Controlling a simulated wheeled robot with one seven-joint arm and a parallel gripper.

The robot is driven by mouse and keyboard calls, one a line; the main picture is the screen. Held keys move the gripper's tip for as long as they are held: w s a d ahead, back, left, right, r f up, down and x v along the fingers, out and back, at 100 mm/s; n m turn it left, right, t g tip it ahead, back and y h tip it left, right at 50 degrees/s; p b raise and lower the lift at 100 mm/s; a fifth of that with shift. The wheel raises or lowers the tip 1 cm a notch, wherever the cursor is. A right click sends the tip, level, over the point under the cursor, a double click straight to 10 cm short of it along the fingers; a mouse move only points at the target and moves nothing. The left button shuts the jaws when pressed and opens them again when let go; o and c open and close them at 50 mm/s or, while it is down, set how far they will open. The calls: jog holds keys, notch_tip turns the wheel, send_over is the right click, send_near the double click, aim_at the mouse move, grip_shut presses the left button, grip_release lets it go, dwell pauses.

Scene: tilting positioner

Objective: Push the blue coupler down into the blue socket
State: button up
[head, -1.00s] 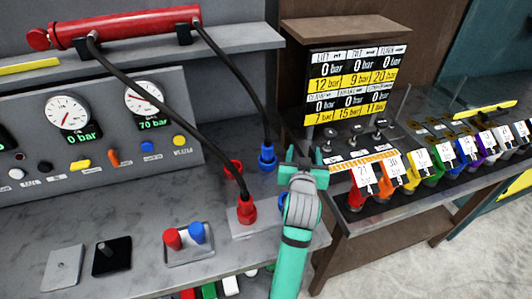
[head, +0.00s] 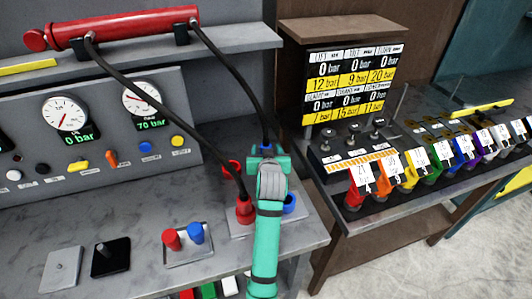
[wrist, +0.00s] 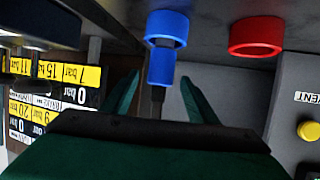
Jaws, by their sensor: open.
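The blue coupler (wrist: 160,68) hangs at the end of a dark hose. In the wrist view it stands in line with a blue ring (wrist: 167,28); I cannot tell how deep it sits. In the head view only the top of the coupler (head: 266,149) shows behind my gripper. My gripper (wrist: 160,95) is open, with one finger on each side of the hose end and coupler; contact is not visible. It also shows in the head view (head: 267,160). A blue round fitting (head: 289,203), perhaps a socket, stands at the front right, partly hidden by my arm.
A red coupler (head: 245,210) on a second hose stands left of my arm. An empty-looking red ring (wrist: 257,36) is beside the blue ring. Red and blue knobs (head: 184,238) are nearer the front. A gauge panel (head: 95,120) stands behind; tagged coloured items (head: 410,168) are right.

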jog(key=shift+x, duration=1.45)
jog(key=shift+c, duration=0.4)
jog(key=shift+r, duration=0.1)
grip_shut()
